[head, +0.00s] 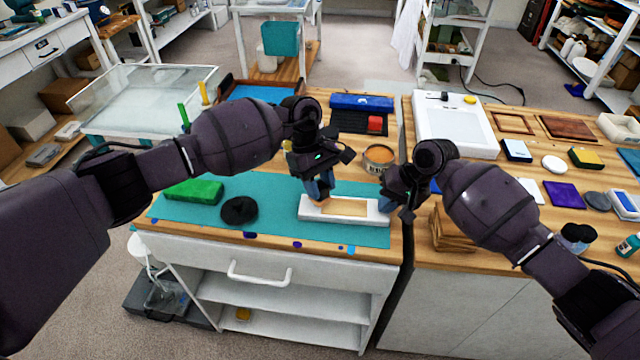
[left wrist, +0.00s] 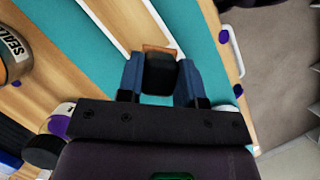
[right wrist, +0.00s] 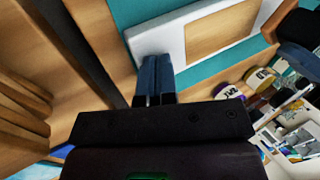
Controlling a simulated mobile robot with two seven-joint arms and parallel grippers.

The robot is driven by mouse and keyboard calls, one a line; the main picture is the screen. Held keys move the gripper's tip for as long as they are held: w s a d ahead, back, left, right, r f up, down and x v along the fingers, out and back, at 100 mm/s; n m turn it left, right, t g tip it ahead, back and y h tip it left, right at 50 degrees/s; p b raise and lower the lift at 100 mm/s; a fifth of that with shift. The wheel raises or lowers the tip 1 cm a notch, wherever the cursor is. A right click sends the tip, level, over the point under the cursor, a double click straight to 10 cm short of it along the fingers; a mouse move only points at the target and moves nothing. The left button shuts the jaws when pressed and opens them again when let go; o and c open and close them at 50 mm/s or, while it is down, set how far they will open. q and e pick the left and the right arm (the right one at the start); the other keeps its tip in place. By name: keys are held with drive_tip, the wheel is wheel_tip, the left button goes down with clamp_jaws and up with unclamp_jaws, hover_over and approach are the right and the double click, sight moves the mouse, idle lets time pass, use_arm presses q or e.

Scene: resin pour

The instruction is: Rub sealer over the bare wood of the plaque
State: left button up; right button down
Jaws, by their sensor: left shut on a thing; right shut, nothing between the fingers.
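The plaque (head: 352,208) lies flat on the teal mat (head: 273,228). It has a pale bare-wood panel with a broad white border. My left gripper (head: 320,194) is shut on a dark applicator block (left wrist: 160,73) with an orange-brown edge. The block is at the left part of the plaque, low over it or touching; I cannot tell which. My right gripper (head: 388,206) is shut and empty, its fingertips at the white right end of the plaque, also seen in the right wrist view (right wrist: 154,58). The open sealer tin (head: 379,157) stands behind the plaque.
A green block (head: 195,191) and a black round piece (head: 239,210) lie on the mat at left. Wooden pieces (head: 452,232) stand right of my right gripper. A gap separates the two benches.

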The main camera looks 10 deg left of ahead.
use_arm(q)
drive_tip(key=shift+f, duration=1.1)
idle(0.3)
drive_tip(key=shift+d, duration=0.1)
